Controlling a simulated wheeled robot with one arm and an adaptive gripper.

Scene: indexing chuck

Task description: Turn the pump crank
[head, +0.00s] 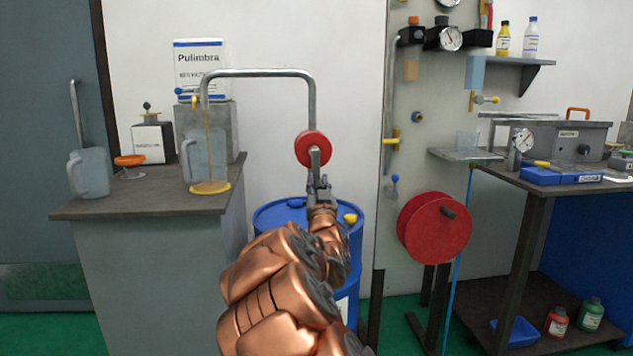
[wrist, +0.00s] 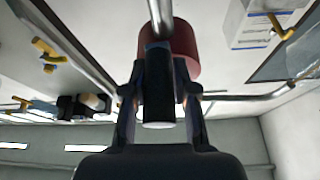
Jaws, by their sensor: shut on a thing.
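The pump has a red round body (head: 313,150) on a grey pipe (head: 260,73) above a blue drum (head: 283,216). The red body also shows in the wrist view (wrist: 186,50). A short grey crank (head: 315,160) hangs down in front of it. My gripper (head: 319,188) is just below the red body and shut on the crank's handle (wrist: 158,95), a dark cylinder between the fingers in the wrist view. The crank's far side is hidden.
A grey cabinet (head: 165,250) at left carries the jug, another grey jug (head: 88,172) and an orange-topped stand (head: 130,161). A grey panel with a red reel (head: 435,228) stands at right of the drum. A dark workbench (head: 545,184) is farther right.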

